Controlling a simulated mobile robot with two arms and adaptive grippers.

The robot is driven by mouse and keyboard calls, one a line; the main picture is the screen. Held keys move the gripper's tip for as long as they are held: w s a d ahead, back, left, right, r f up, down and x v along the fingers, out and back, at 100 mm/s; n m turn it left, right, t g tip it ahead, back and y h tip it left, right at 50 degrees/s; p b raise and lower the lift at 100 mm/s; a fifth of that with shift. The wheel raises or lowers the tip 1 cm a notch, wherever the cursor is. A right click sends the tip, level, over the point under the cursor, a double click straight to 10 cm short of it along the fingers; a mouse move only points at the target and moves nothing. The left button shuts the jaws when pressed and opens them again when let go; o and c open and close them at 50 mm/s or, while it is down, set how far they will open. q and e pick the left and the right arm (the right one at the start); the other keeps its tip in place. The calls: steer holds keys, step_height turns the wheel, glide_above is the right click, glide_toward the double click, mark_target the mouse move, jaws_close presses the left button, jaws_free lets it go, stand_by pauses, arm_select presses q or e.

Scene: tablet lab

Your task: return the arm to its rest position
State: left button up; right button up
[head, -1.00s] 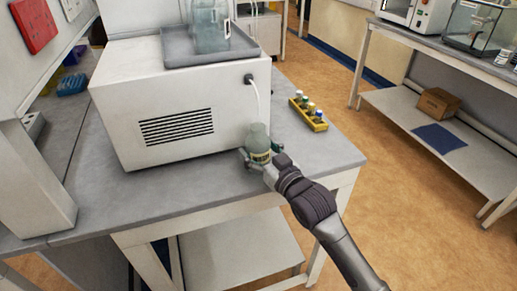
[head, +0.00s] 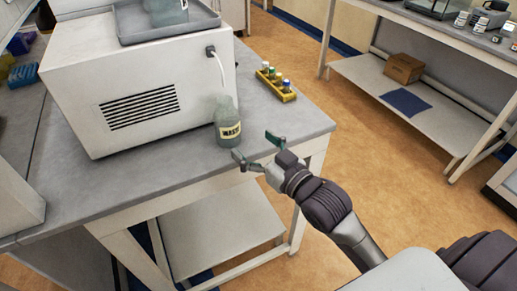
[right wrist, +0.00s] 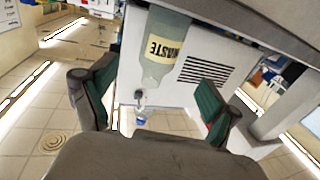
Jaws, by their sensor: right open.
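My right gripper (head: 258,152) is open and empty in the head view, at the front edge of the grey bench. Its two green-padded fingers also show in the right wrist view (right wrist: 155,100), spread apart. A translucent waste bottle (head: 228,124) with a yellow label stands upright on the bench, just beyond the fingers and apart from them. The bottle also appears upside down between the fingers in the right wrist view (right wrist: 160,52). My left gripper is not in view.
A yellow rack (head: 283,92) of small vials sits to the right on the bench (head: 180,172). Open floor (head: 390,165) lies right of the bench, before another bench with a low shelf (head: 375,78).

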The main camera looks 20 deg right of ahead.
steer(key=shift+v, duration=0.8)
steer(key=s+f+m+g+h, duration=0.1)
steer(key=s+f+g+h, duration=0.1)
steer(key=s+f+g, duration=0.35)
steer(key=s+f+g+h, duration=0.1)
steer(key=s+f+g, duration=0.15)
steer(key=f, duration=0.65)
steer(key=s+f+g+h, duration=0.1)
steer(key=s+f+g, duration=0.55)
steer(key=s, duration=0.65)
step_height(320, 180, down, 24)
steer(key=s+p, duration=0.1)
steer(key=p, duration=0.1)
steer(key=s+d+f+g+p, duration=0.1)
steer(key=s+d+f+g, duration=0.1)
steer(key=s+f, duration=1.3)
steer(key=shift+s+d+f+h, duration=0.35)
steer(key=shift+s+d, duration=0.3)
steer(key=shift+s, duration=0.6)
